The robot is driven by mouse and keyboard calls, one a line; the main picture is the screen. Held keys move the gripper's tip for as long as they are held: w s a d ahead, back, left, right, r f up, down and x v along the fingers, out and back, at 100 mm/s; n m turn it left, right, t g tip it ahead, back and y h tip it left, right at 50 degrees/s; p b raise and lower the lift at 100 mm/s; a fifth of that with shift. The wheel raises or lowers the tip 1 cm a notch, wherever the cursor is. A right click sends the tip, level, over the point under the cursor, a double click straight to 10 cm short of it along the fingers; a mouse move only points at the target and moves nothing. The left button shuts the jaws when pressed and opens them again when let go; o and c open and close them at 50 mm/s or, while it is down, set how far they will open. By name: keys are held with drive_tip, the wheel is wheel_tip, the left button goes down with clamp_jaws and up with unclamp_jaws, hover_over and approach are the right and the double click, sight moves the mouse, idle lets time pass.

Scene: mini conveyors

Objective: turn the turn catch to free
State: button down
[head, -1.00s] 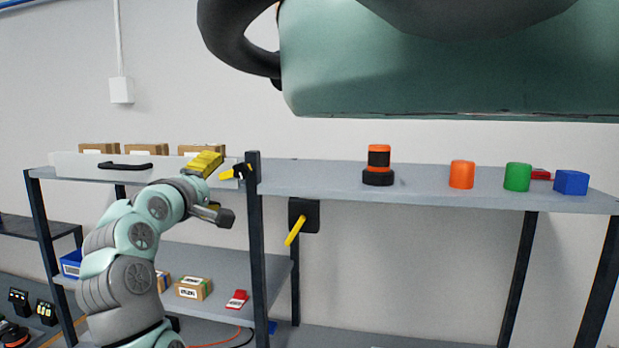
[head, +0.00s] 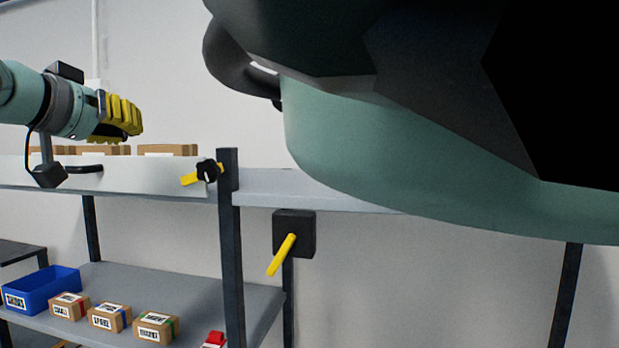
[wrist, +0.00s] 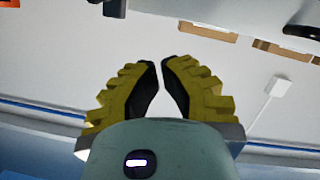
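The turn catch (head: 206,171) has a black hub and a yellow lever. It sits at the right end of the white drawer front (head: 140,176), beside a dark post, in the head view. Its lever points left and slightly down across the drawer front. My gripper (head: 138,122) has yellow ribbed fingers. It is up and left of the catch, above the drawer front, apart from it and empty. In the wrist view my gripper (wrist: 160,62) has its fingertips almost together. The catch cannot be made out clearly in the wrist view.
A black box with a yellow lever (head: 283,255) hangs below the shelf, right of the post (head: 229,230). A black drawer handle (head: 84,169) and cartons (head: 168,150) are near my gripper. A blue bin (head: 40,288) and labelled boxes (head: 110,316) stand on the lower shelf.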

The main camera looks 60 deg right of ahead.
sight(185, 170)
drive_tip(key=shift+w+d+f+p, duration=0.25)
drive_tip(key=shift+d+f+p, duration=0.75)
drive_tip(key=shift+d+p, duration=0.85)
drive_tip(key=shift+w+d+f+p, duration=0.3)
drive_tip(key=shift+d+f+p, duration=0.9)
drive_tip(key=shift+p, duration=1.1)
drive_tip(key=shift+w+d+f+p, duration=0.25)
drive_tip(key=shift+d+f+p, duration=0.55)
drive_tip(key=shift+d+p, duration=1.1)
drive_tip(key=shift+a+f, duration=0.15)
drive_tip(key=shift+a, duration=0.05)
drive_tip(key=shift+w+f+n+b, duration=0.15)
drive_tip(key=shift+n+b, duration=0.15)
drive_tip(key=shift+b, duration=0.15)
drive_tip(key=shift+f+n+g+b, duration=0.25)
drive_tip(key=shift+n+g+b, duration=0.05)
drive_tip(key=shift+b, duration=0.3)
